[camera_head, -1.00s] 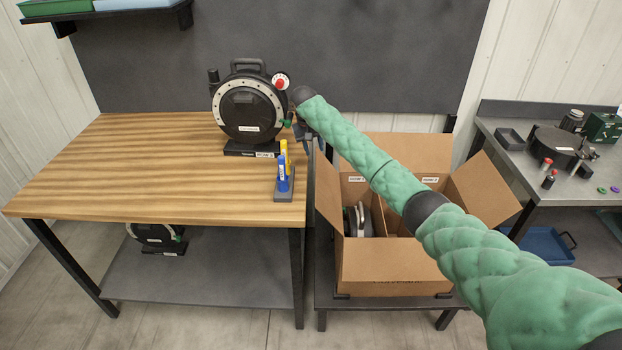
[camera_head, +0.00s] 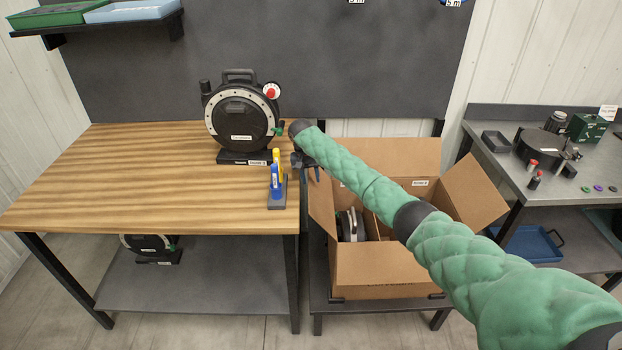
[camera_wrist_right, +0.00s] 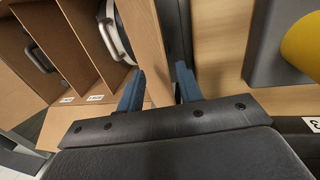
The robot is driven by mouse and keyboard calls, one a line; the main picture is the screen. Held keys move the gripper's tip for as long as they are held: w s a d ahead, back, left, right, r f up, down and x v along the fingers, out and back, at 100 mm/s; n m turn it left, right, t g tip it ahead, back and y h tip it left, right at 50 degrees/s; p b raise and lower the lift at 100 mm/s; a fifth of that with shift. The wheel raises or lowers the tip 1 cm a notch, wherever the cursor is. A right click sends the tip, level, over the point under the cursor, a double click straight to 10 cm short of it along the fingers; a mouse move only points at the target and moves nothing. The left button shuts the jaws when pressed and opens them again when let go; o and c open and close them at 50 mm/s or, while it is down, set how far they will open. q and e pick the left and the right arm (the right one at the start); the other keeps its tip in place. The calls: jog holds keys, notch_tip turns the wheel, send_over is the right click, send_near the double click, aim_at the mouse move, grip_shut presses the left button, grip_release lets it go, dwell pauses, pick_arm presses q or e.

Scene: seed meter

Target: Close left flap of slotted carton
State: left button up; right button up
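The slotted carton (camera_head: 375,265) stands open right of the wooden table. Its left flap (camera_head: 322,200) stands up, leaning outward toward the table; its right flap (camera_head: 472,190) is splayed outward and its back flap (camera_head: 395,157) is up. My right gripper (camera_head: 305,170) is at the left flap, between carton and table, partly hidden by its arm. In the right wrist view, the right gripper's (camera_wrist_right: 158,88) blue fingers are apart, with the left flap's brown panel (camera_wrist_right: 145,40) running between them. I cannot tell whether they touch it. My left gripper is not in view.
Blue and yellow markers (camera_head: 275,180) stand in a holder at the wooden table's (camera_head: 130,175) right edge, close to my right gripper. A black seed meter (camera_head: 240,125) stands behind them. Dividers and a device (camera_head: 350,225) are inside the carton. A grey bench (camera_head: 545,185) is at the right.

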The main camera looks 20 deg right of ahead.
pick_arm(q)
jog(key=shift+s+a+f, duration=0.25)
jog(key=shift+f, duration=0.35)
pick_arm(e)
jog(key=shift+d+f, duration=0.1)
jog(key=shift+f, duration=0.85)
grip_shut()
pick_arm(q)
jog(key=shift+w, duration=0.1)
pick_arm(e)
jog(key=shift+s+r, duration=0.1)
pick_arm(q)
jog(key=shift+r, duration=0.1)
